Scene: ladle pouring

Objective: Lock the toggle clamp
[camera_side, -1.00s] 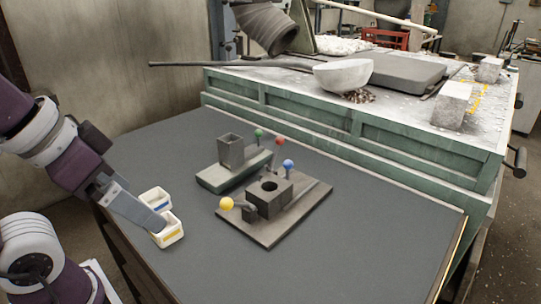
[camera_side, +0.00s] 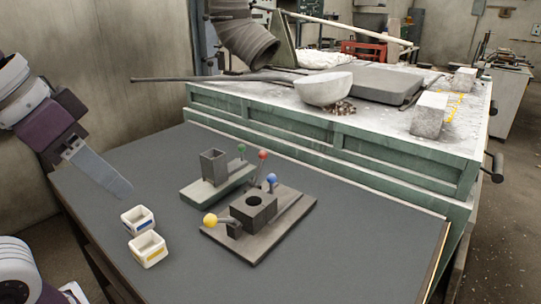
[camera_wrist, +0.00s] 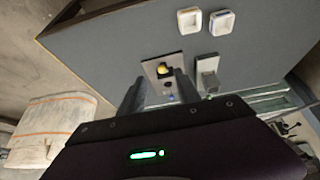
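The front fixture is a grey base plate (camera_side: 270,240) with a dark block (camera_side: 254,207) that has a round hole. A lever with a yellow ball (camera_side: 210,220) stands at its left and a blue ball knob (camera_side: 272,179) behind the block. The pictures do not make clear which lever is the toggle clamp. In the wrist view, the yellow ball (camera_wrist: 163,70) shows between my finger outlines. My gripper (camera_side: 122,190) is in the air left of the fixture, above and behind the white boxes, touching nothing. Its fingers are apart and empty in the wrist view (camera_wrist: 158,82).
Two small white boxes, one blue-marked (camera_side: 138,219) and one yellow-marked (camera_side: 148,248), stand left of the fixture. A ladle (camera_side: 322,88) rests on the green bench. The front right tabletop is clear.

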